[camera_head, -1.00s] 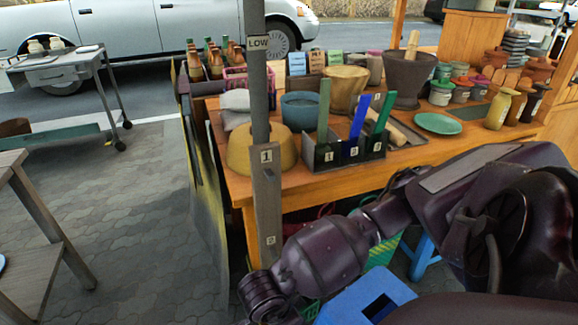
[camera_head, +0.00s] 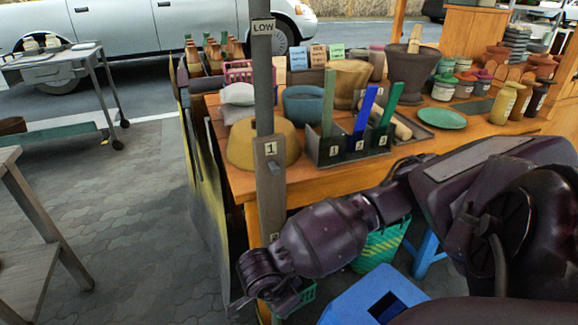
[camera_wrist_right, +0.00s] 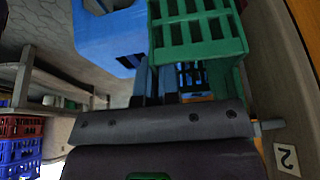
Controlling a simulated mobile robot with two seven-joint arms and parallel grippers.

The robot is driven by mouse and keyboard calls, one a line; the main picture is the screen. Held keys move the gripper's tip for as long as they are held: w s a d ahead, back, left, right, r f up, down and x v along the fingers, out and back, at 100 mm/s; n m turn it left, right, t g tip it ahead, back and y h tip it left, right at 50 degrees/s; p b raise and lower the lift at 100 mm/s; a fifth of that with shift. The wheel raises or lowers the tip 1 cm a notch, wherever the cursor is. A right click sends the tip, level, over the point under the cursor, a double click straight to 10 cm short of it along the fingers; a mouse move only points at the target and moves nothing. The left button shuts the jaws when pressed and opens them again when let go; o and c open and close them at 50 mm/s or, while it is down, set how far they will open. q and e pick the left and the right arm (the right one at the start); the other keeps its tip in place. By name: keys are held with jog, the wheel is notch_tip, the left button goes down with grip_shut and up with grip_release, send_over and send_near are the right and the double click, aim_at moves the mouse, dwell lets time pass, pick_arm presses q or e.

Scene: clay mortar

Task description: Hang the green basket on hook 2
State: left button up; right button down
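The green basket (camera_wrist_right: 198,30) is a slotted plastic crate that fills the upper middle of the right wrist view. In the head view, part of it (camera_head: 303,298) shows just below my right gripper (camera_head: 268,297). The fingers of my right gripper (camera_wrist_right: 157,82) are close together at the basket's edge and appear shut on it; the grip itself is partly hidden. The post (camera_head: 270,195) carries label 1 with a short peg and label 2 (camera_head: 273,237) lower down. Label 2 (camera_wrist_right: 286,158) also shows in the right wrist view. Hook 2 is not clearly visible. My left gripper is not in view.
A wooden table (camera_head: 345,178) with pots and a numbered holder (camera_head: 350,146) stands beside the post. A patterned green woven basket (camera_head: 383,243) and a blue stool (camera_head: 375,296) are below. Paved floor (camera_head: 135,220) is open to the left.

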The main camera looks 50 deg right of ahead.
jog(key=shift+w+d+f, duration=0.1)
jog(key=shift+w+d, duration=0.15)
jog(key=shift+w, duration=0.15)
jog(key=shift+w+d+b, duration=0.3)
jog(key=shift+w, duration=0.2)
jog(key=shift+w+d+b, duration=0.3)
jog(key=shift+w, duration=0.2)
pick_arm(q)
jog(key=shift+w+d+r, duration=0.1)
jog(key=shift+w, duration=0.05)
pick_arm(e)
jog(key=shift+w+d+f, duration=0.3)
jog(key=shift+w+d, duration=0.05)
jog(key=shift+w, duration=0.2)
jog(key=shift+w+d, duration=0.15)
jog(key=shift+w, duration=0.1)
jog(key=c, duration=1.2)
grip_release()
jog(key=shift+c, duration=0.2)
jog(key=shift+s+f, duration=0.1)
